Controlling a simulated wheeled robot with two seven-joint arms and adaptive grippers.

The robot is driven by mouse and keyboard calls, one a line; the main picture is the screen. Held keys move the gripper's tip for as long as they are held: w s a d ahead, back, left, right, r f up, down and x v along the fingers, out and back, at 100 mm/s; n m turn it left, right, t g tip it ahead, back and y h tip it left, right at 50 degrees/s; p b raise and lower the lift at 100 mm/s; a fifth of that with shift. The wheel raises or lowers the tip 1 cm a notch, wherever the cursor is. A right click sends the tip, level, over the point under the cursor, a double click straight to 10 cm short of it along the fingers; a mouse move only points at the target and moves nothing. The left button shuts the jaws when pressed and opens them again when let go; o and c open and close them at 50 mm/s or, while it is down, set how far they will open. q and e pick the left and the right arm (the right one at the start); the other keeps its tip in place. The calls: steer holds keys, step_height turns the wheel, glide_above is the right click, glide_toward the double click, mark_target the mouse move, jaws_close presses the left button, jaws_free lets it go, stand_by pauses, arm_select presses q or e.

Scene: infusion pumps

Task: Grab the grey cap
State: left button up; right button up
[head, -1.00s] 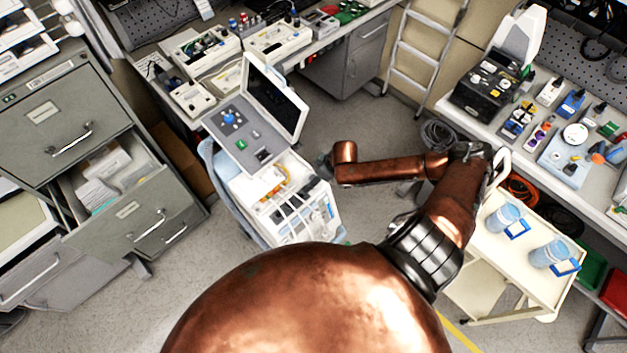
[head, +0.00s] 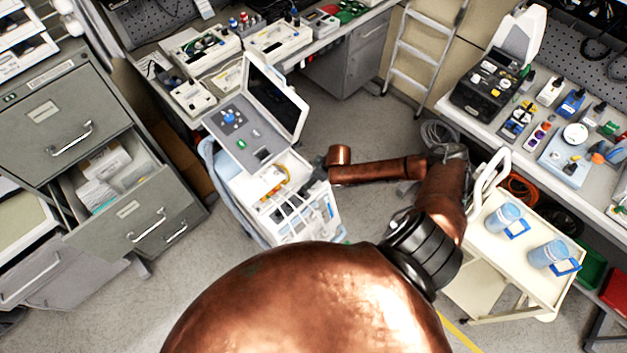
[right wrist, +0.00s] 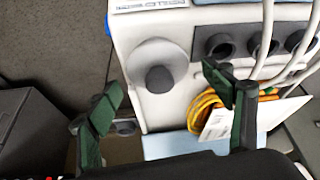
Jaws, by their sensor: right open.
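The grey cap (right wrist: 160,79) is a dark, round knob on a pale round disc on the front of the white machine, in the right wrist view. My right gripper (right wrist: 162,84) is open, with one green-and-black finger to the left of the cap and one to the right. The cap appears between the fingertips, and neither finger visibly touches it. I cannot tell the remaining depth gap. My left gripper is not in view.
Dark round ports (right wrist: 220,45) with pale hoses sit right of the cap. A yellow coiled cable (right wrist: 205,108) hangs below them. An open drawer (head: 125,215) juts out at left.

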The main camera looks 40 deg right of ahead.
steer(key=shift+c, duration=0.3)
steer(key=c, duration=1.1)
steer(key=shift+o, duration=0.2)
steer(key=shift+r, duration=0.1)
